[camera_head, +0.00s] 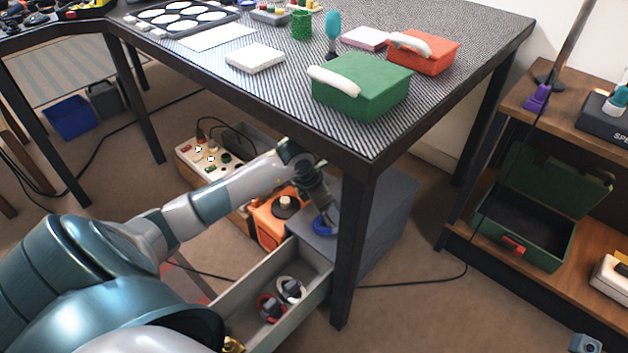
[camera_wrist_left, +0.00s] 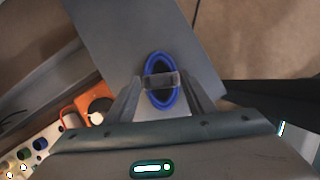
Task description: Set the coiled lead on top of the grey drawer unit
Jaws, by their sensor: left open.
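The blue coiled lead (camera_head: 318,226) rests on the flat top of the grey drawer unit (camera_head: 382,212), under the workbench. In the left wrist view the lead (camera_wrist_left: 154,64) is an upright oval loop with a pale band across its middle, against the unit's grey top (camera_wrist_left: 112,32). My left gripper (camera_head: 324,212) reaches down over it. In the left wrist view the gripper's fingers (camera_wrist_left: 161,92) stand apart on either side of the lead. Whether they touch it I cannot tell. My right gripper is out of view.
The unit's drawer (camera_head: 250,300) is pulled open, with a red coil (camera_head: 268,308) and a white coil (camera_head: 291,289) inside. A table leg (camera_head: 350,255) stands close to the unit. An orange case (camera_head: 270,222) and a power strip (camera_head: 205,155) lie behind. The bench is overhead.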

